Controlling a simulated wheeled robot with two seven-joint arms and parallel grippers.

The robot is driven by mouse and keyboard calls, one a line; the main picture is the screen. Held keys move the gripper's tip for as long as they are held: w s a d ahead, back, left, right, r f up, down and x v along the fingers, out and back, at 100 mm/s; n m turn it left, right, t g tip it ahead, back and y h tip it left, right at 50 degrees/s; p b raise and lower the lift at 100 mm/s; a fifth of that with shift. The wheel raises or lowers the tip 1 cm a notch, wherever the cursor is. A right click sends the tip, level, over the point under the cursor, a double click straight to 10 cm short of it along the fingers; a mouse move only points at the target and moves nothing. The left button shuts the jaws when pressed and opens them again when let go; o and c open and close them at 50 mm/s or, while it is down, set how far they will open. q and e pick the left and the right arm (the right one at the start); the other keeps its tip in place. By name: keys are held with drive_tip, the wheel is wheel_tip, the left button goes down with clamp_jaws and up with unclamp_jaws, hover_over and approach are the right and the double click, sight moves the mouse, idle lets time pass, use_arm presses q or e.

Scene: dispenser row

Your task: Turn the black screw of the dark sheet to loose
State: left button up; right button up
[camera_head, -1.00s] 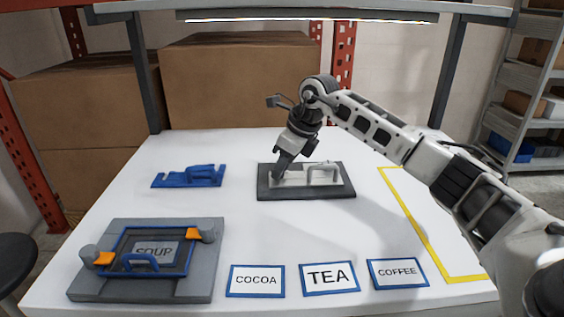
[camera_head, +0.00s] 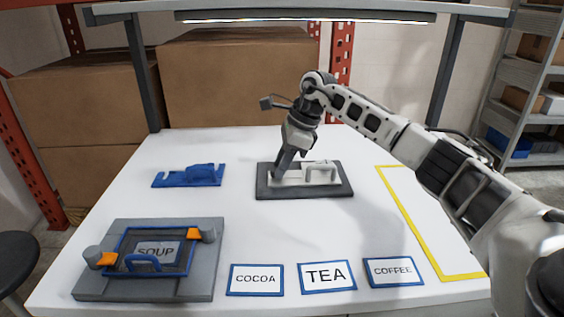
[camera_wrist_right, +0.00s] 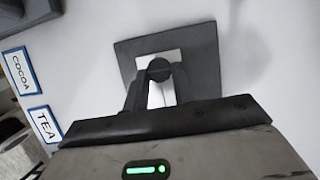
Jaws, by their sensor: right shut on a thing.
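The dark sheet (camera_head: 335,194) is a dark grey plate lying flat at the middle of the table. A light plate (camera_head: 293,180) with an arched light handle (camera_head: 322,171) sits on it. My right gripper (camera_head: 281,171) reaches down onto the left part of this plate. In the right wrist view its two fingers (camera_wrist_right: 159,78) are shut on the round black screw (camera_wrist_right: 159,68), one on each side. The dark sheet (camera_wrist_right: 200,45) shows around it there. The fingers hide the screw in the head view. My left gripper is not in view.
A grey block with a blue-framed SOUP panel (camera_head: 155,250) and orange clips stands front left. A blue holder (camera_head: 190,177) lies behind it. COCOA (camera_head: 256,280), TEA (camera_head: 326,276) and COFFEE (camera_head: 392,271) cards lie along the front. A yellow outline (camera_head: 412,228) marks the right. A shelf frame spans overhead.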

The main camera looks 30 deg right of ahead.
drive_tip(key=shift+s+f, duration=0.1)
drive_tip(key=shift+f, duration=0.2)
drive_tip(key=o, duration=1)
drive_tip(key=shift+r, duration=0.1)
drive_tip(key=v, duration=1.6)
drive_tip(key=shift+a, duration=0.1)
